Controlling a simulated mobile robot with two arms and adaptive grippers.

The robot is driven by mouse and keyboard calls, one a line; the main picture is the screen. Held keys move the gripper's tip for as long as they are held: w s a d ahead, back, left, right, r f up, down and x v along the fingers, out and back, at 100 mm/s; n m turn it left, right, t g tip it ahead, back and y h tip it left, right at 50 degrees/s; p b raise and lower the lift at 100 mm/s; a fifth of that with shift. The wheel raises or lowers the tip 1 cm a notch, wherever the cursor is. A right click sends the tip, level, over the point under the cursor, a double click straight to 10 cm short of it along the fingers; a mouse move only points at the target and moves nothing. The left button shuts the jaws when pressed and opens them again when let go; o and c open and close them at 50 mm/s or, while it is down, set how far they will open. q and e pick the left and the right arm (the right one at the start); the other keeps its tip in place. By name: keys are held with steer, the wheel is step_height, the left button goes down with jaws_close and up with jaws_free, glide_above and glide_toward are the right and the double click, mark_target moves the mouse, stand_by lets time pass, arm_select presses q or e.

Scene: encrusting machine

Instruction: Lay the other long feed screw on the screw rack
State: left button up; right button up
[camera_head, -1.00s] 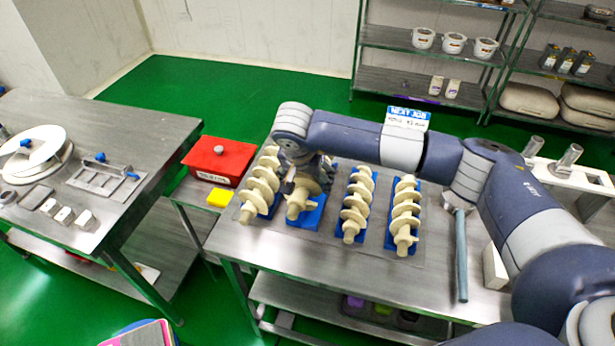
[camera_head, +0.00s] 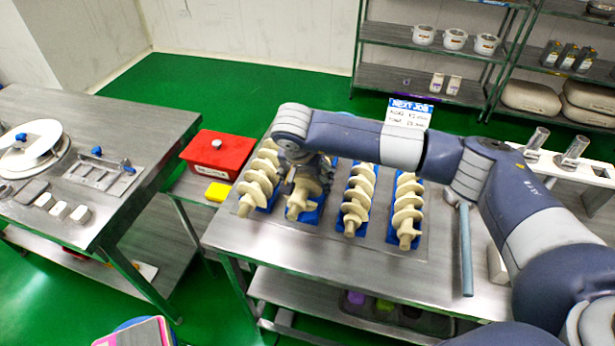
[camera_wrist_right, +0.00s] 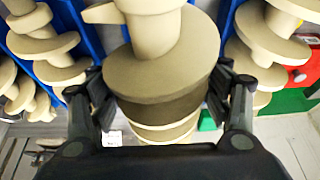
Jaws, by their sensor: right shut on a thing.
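Four cream feed screws lie side by side on blue cradles on the steel table (camera_head: 275,245). My right gripper (camera_head: 305,170) is shut on the second screw from the left (camera_head: 298,203), over its blue cradle (camera_head: 318,207). In the right wrist view this screw (camera_wrist_right: 160,75) sits between the two black fingers (camera_wrist_right: 158,88). I cannot tell whether it rests fully on its cradle. The others are the left screw (camera_head: 256,185), the third screw (camera_head: 357,200) and the right screw (camera_head: 407,212). The arm hides part of the upper ends. My left gripper is not in view.
A red box (camera_head: 217,153) and a yellow block (camera_head: 218,191) stand left of the screws. Another steel table (camera_head: 130,115) is at the left. A NEXT JOB sign (camera_head: 408,112) stands behind.

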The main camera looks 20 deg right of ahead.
steer(key=shift+f+b, duration=2)
steer(key=shift+f, duration=0.05)
steer(key=o, duration=1.6)
steer(key=shift+c, duration=0.2)
steer(key=shift+o, duration=0.6)
steer(key=shift+r, duration=0.1)
